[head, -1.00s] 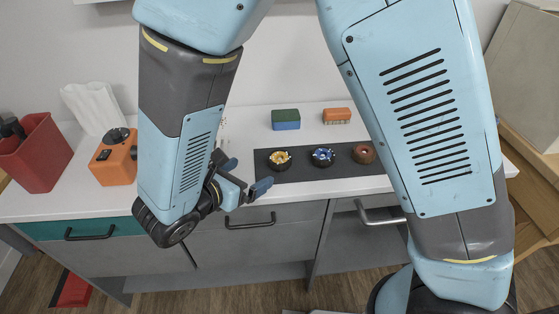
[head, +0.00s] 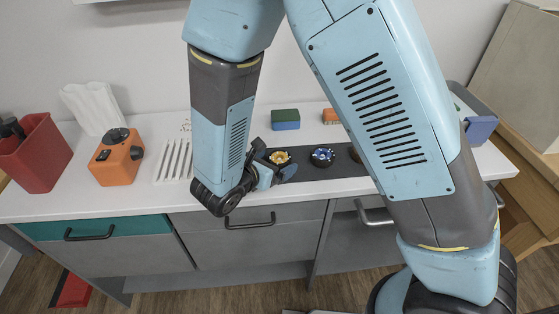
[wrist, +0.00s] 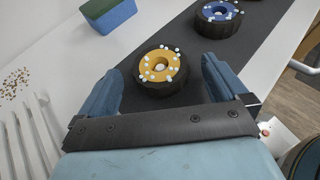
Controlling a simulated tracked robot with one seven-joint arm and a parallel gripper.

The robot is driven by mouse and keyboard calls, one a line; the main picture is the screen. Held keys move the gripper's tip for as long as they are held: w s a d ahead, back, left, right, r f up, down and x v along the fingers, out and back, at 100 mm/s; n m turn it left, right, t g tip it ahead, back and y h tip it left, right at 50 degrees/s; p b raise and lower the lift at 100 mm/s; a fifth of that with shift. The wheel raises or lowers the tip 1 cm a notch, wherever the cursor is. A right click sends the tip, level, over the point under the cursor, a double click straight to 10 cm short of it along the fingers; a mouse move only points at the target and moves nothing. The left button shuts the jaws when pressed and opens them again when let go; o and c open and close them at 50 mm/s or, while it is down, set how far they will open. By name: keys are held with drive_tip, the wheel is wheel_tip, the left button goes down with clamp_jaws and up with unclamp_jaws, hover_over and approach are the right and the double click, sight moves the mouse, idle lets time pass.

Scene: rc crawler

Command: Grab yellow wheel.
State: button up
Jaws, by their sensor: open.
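The yellow wheel (head: 279,158), a black tyre with a yellow hub and small white dots, lies flat on the dark mat (head: 318,173) on the counter. In the wrist view the yellow wheel (wrist: 160,69) sits just ahead of and between my two blue fingers. My gripper (wrist: 163,85) is open and empty. In the head view my gripper (head: 275,167) is just left of and in front of the wheel, and covers part of it. I cannot tell its exact height above the mat.
A blue-hubbed wheel (head: 323,157) lies to the right on the mat. Behind stand a green-and-blue sponge (head: 285,119) and an orange block (head: 330,116). A white slotted rack (head: 173,160), an orange device (head: 116,158) and a red bin (head: 36,153) are at left.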

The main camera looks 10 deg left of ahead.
drive_tip(key=shift+w+d+f, duration=0.25)
drive_tip(key=shift+w+d, duration=0.05)
drive_tip(key=shift+w, duration=0.2)
drive_tip(key=shift+c, duration=0.3)
drive_tip(key=c, duration=1.1)
